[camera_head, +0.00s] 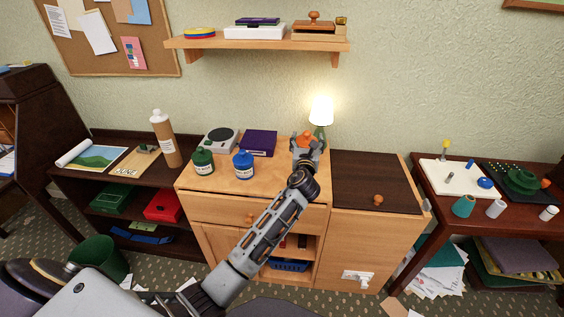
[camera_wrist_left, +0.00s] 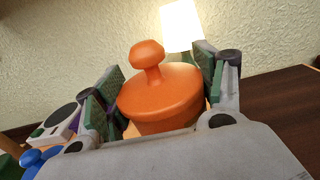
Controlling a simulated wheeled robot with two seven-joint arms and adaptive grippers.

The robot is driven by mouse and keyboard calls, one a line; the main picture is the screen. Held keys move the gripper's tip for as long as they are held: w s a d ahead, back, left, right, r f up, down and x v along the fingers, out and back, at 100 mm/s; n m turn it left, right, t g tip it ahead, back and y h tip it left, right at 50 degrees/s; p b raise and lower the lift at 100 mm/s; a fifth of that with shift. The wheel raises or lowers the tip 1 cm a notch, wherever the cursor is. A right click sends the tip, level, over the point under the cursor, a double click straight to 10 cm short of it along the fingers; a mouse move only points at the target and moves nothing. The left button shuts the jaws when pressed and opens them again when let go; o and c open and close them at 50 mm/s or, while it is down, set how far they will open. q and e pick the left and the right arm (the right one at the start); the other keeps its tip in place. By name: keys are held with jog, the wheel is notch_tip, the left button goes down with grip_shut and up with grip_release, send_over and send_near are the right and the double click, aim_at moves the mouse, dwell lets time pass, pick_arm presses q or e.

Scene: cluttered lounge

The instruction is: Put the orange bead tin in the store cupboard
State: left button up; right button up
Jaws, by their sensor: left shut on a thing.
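The orange bead tin (camera_wrist_left: 160,95) has a round lid with a mushroom-shaped knob. It sits between the green pads of my left gripper (camera_wrist_left: 158,98), which is shut on it. In the head view, the tin (camera_head: 303,138) shows as a small orange patch in my left gripper (camera_head: 307,148), over the back right of the light wood cabinet top, in front of the lamp. I cannot tell whether its base touches the wood. The likely store cupboard (camera_head: 368,246) is the light wood unit on the right, with a dark top panel (camera_head: 360,170) bearing a knob (camera_head: 378,200). My right gripper is out of view.
A green jar (camera_head: 203,163), a blue jar (camera_head: 243,165), a scale (camera_head: 221,141) and a purple box (camera_head: 259,143) stand on the cabinet top. A lit lamp (camera_head: 321,112) is close behind the gripper. A shelf (camera_head: 258,43) hangs above. The dark panel is bare except its knob.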

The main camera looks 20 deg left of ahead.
pick_arm(q)
notch_tip(320, 180, down, 5)
jog(key=shift+r+b, duration=0.2)
jog(key=shift+b, duration=0.55)
jog(key=shift+f, duration=0.45)
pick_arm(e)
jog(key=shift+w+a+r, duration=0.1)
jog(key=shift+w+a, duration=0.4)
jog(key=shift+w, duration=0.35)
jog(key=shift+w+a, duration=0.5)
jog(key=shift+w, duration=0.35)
